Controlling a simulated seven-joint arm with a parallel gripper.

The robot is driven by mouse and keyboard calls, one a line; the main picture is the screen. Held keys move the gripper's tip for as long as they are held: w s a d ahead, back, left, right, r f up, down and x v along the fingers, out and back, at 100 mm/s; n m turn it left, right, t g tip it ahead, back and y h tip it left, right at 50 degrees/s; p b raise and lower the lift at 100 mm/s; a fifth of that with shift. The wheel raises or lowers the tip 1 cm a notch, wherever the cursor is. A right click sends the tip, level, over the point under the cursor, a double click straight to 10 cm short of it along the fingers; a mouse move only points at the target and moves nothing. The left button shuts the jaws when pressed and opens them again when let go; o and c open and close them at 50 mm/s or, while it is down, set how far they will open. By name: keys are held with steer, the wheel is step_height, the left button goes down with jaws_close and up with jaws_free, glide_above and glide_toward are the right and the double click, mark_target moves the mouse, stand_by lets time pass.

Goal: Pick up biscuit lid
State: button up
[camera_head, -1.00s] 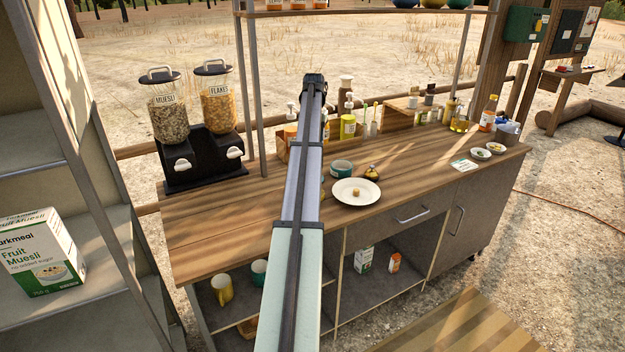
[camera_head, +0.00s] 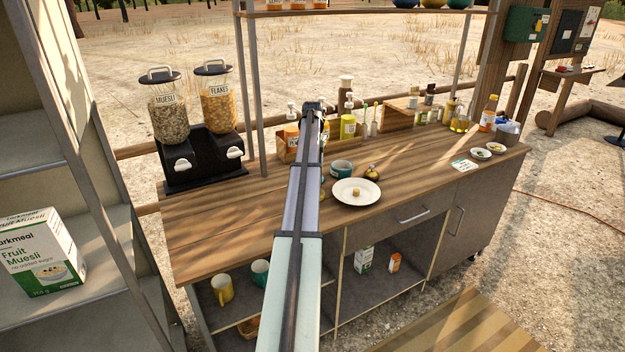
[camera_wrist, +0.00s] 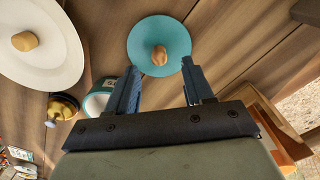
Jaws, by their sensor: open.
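The biscuit lid, a round teal disc with a wooden knob (camera_wrist: 159,55), lies on the wooden counter in the wrist view. In the head view my arm hides it. My gripper (camera_wrist: 160,67) is open and empty. In the wrist picture its two dark fingers point toward the lid, with the knob between and just beyond their tips. I cannot tell how high the fingers are above the lid. A teal pot with a pale band (camera_wrist: 97,104) stands beside the left finger; it also shows in the head view (camera_head: 342,168).
A white plate (camera_wrist: 62,70) with a small tan piece on it is at the left of the wrist view. A small dark and brass item (camera_wrist: 62,107) stands near the pot. A wooden caddy (camera_wrist: 270,120) is at the right. Two cereal dispensers (camera_head: 205,150) stand at the counter's left.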

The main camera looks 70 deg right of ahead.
step_height(320, 180, down, 4)
steer(key=shift+a, duration=0.15)
steer(key=shift+c, duration=0.4)
jaws_close()
